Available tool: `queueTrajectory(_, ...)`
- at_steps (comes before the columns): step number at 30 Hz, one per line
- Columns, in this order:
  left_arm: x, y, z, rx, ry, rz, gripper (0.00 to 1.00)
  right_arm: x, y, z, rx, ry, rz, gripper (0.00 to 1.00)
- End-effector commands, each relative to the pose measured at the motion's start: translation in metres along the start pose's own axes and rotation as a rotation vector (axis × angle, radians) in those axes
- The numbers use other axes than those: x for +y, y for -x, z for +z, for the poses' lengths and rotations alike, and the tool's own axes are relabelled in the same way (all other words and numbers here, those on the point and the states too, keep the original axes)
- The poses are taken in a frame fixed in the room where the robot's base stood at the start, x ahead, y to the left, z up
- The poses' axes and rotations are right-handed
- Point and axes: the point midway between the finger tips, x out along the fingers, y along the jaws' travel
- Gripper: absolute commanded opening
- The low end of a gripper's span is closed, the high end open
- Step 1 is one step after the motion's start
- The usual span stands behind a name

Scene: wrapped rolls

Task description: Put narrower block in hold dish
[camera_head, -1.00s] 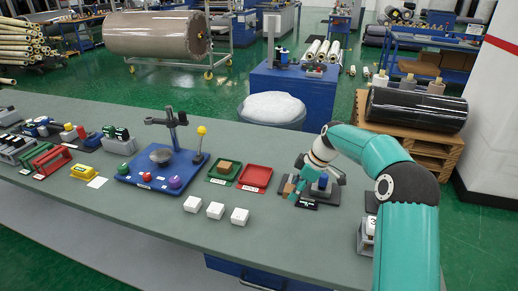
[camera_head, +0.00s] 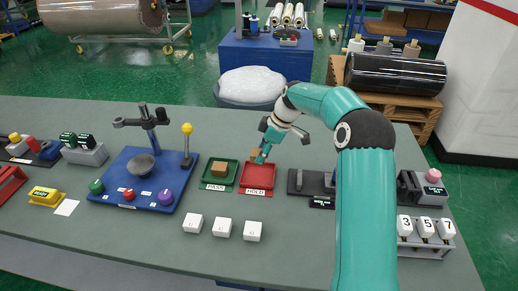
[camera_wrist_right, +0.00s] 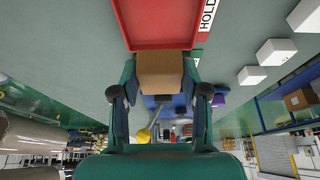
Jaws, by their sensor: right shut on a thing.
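The red hold dish (camera_head: 257,177), labelled HOLD, lies on the bench right of the green pass dish (camera_head: 218,173). A tan block (camera_head: 219,168) sits in the pass dish. My right gripper (camera_head: 261,155) is at the far edge of the hold dish, shut on another tan block (camera_head: 254,154). In the right wrist view this block (camera_wrist_right: 160,72) is between the two fingers, beside the rim of the red dish (camera_wrist_right: 158,35). I cannot tell whether the block touches the dish. My left gripper is not in view.
Three white blocks (camera_head: 223,228) lie in front of the dishes. A blue board (camera_head: 138,180) with a stand and coloured knobs is left of them. A dark fixture (camera_head: 310,183) stands to the right, and a rack with numbered white blocks (camera_head: 425,229) is farther right.

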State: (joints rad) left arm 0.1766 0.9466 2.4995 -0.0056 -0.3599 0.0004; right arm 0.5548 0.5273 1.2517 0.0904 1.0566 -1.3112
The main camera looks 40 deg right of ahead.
Motion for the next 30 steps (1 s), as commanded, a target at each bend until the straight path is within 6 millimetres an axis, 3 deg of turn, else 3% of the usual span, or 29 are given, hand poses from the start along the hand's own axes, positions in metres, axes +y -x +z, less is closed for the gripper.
queueTrajectory(9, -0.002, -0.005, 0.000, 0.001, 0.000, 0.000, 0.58, 0.001, -0.001, 0.000, 0.007, 0.002, 0.000, 0.11)
queueTrajectory(30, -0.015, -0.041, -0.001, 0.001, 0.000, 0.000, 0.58, 0.001, -0.046, 0.018, 0.006, 0.003, -0.001, 0.11)
